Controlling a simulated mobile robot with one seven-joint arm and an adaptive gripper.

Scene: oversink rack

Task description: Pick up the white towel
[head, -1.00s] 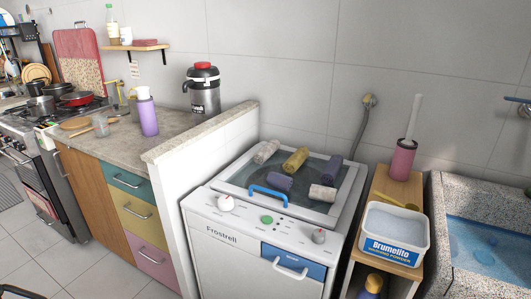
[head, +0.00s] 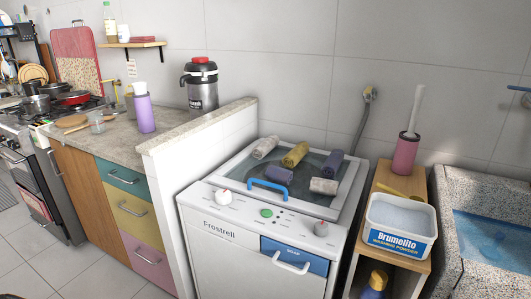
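Several small rolled towels lie on the glass lid of the white washing machine (head: 230,262). Two look whitish: one (head: 265,147) lies at the back left of the lid, slightly beige, and the other (head: 323,186) lies at the front right. I cannot tell for sure which one is the white towel. A yellow towel (head: 295,154) lies at the back middle, a purple one (head: 280,174) at the front middle, behind the blue handle, and a darker purple one (head: 333,162) at the right. All are uncovered and apart from my gripper, which is not in view.
A low wall (head: 200,135) borders the machine on the left. To the right, a wooden shelf holds a washing powder tub (head: 401,225) and a pink brush holder (head: 405,153); beyond it is a stone sink (head: 447,215). Floor shows at the lower left.

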